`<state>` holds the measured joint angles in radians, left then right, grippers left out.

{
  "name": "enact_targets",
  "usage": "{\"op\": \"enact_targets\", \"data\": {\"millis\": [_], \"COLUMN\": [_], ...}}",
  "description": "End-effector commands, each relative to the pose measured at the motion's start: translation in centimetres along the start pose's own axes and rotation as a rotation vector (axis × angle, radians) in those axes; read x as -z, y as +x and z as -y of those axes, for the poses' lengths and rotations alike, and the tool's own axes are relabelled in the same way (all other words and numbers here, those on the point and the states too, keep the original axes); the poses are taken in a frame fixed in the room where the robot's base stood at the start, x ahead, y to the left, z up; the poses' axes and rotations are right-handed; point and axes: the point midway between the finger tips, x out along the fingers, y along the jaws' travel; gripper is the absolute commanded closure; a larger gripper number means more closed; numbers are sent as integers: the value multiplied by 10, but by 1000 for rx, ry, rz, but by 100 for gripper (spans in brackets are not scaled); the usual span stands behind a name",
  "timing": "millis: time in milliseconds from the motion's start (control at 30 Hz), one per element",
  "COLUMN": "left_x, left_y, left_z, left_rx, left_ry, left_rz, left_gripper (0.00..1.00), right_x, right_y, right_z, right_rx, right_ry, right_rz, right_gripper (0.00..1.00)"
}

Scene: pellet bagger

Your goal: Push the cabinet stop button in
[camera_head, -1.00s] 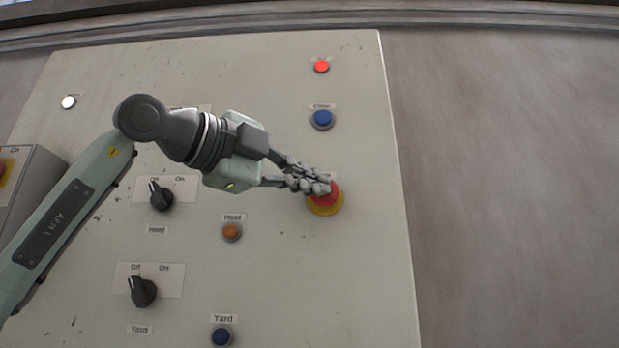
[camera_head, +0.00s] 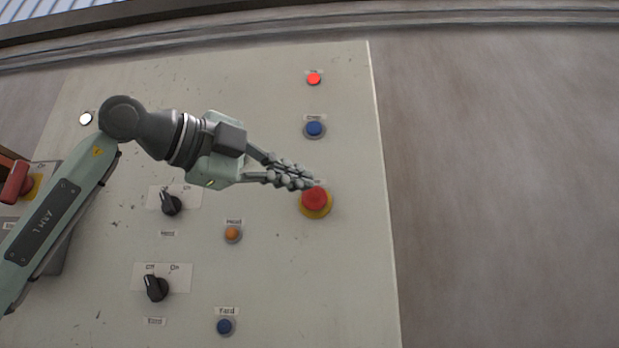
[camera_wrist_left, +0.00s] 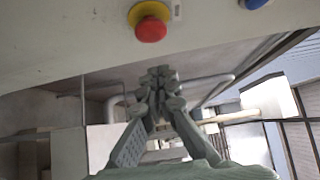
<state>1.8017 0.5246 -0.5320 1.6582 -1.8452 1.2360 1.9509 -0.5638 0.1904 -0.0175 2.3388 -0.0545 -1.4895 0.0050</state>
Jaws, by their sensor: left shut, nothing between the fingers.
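The cabinet stop button (camera_head: 315,199) is a red mushroom head on a yellow ring, on the right part of the pale cabinet panel (camera_head: 280,290). It also shows at the top of the left wrist view (camera_wrist_left: 150,28). My left gripper (camera_head: 312,184) is shut and empty, its fingertips at the upper left edge of the red head in the head view. In the left wrist view the closed fingertips (camera_wrist_left: 161,75) show below the button, with a gap in the picture. I cannot tell how far the button is pressed. My right gripper is not in view.
Near the button are a blue button (camera_head: 314,129) and a red lamp (camera_head: 314,79) above, and an orange button (camera_head: 233,233) to the lower left. Black selector knobs (camera_head: 156,288) are further left.

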Motion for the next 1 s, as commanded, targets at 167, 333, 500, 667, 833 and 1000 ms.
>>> {"op": "enact_targets", "data": {"millis": [167,333,500,667,833,1000], "left_x": [1,3,3,3,3,4], "left_y": [-48,-76,-90,-92,-92,-92], "left_z": [0,1,1,2,2,2], "left_rx": [8,8,6,6,6,6], "left_ry": [5,5,4,4,4,5], "left_rz": [2,0,-1,-2,-2,-3], "left_gripper": [100,100,100,100,100,100], "right_x": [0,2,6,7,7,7], "right_y": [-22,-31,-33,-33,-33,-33], "right_z": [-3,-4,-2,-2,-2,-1], "right_rx": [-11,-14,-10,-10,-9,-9], "right_ry": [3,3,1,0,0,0], "right_rz": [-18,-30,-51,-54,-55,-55], "right_gripper": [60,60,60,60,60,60]}}
